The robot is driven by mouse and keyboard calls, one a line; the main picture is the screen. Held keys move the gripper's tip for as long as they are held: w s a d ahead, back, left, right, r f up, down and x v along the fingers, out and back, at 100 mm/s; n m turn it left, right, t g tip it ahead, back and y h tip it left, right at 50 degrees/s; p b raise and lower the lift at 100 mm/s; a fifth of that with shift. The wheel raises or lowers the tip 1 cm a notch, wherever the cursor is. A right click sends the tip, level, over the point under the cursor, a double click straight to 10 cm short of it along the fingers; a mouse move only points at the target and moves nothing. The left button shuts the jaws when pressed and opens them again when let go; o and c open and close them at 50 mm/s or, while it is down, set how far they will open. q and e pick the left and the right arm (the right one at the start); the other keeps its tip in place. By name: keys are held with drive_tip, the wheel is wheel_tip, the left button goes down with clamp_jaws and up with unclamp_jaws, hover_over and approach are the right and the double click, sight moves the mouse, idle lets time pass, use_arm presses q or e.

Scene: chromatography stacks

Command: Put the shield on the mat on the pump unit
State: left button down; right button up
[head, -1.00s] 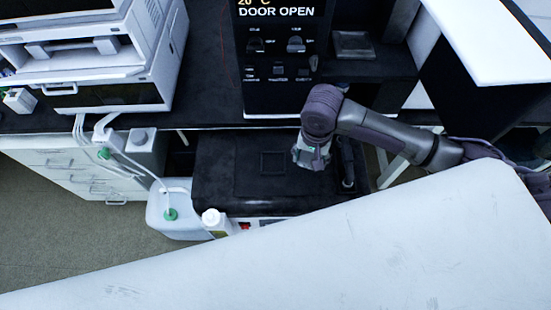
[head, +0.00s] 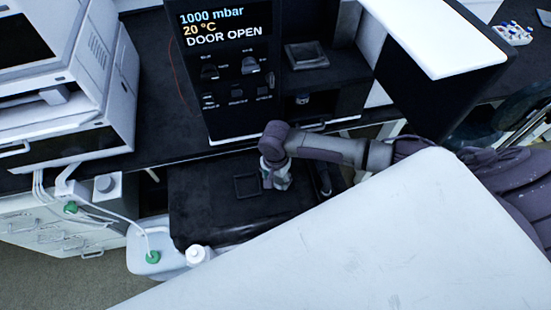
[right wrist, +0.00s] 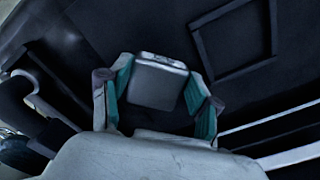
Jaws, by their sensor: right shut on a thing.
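A pale grey, plate-like piece (right wrist: 157,84), which I take for the shield, sits between the teal-padded fingers of my right gripper (right wrist: 160,100) in the right wrist view. The gripper is shut on it. In the head view my right gripper (head: 274,180) hangs over the pump unit's black top (head: 205,190), just right of a dark square outline, the mat (head: 247,198). The mat's outline also shows in the right wrist view (right wrist: 234,76), above and right of the fingers. The shield cannot be made out clearly in the head view. My left gripper is out of view.
A black instrument (head: 225,110) reading DOOR OPEN stands behind the pump unit. A white instrument (head: 75,130) is at left. A white bottle (head: 197,256) and a jug (head: 148,262) with tubing stand at the front left. A large white surface (head: 360,240) covers the lower right.

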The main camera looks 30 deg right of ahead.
sight(276, 180)
drive_tip(key=o, duration=1)
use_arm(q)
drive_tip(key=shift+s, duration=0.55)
use_arm(e)
drive_tip(key=o, duration=0.3)
drive_tip(key=shift+o, duration=0.2)
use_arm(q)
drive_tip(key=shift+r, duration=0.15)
use_arm(e)
wheel_tip(276, 180, up, 12)
drive_tip(key=shift+r, duration=0.1)
drive_tip(key=shift+s, duration=0.1)
